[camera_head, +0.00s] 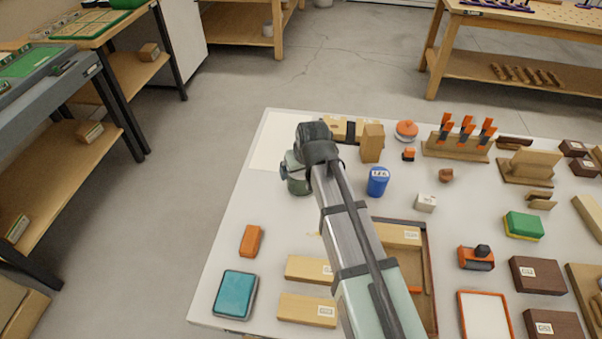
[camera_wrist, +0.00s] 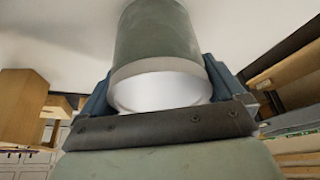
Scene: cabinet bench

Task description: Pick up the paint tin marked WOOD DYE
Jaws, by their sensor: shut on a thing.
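A grey-green tin (camera_head: 298,184) is at the far left part of the bench, largely hidden by my wrist in the head view. In the wrist view the tin (camera_wrist: 155,38) fills the space between the two blue-grey fingers, with a pale rim and bright end facing the camera. My gripper (camera_head: 289,167) is shut on this tin. I cannot read any WOOD DYE marking on it, and cannot tell whether it touches the bench. A blue tin (camera_head: 377,183) with a small white label stands to the right, apart from my gripper; its lettering is too small to read.
Wooden blocks (camera_head: 372,143) stand just behind and right of the gripper. A wooden tray (camera_head: 428,290) lies beside my arm. An orange block (camera_head: 250,240) and a teal box (camera_head: 235,294) lie at front left. The bench top (camera_head: 225,215) is clear left of the tin.

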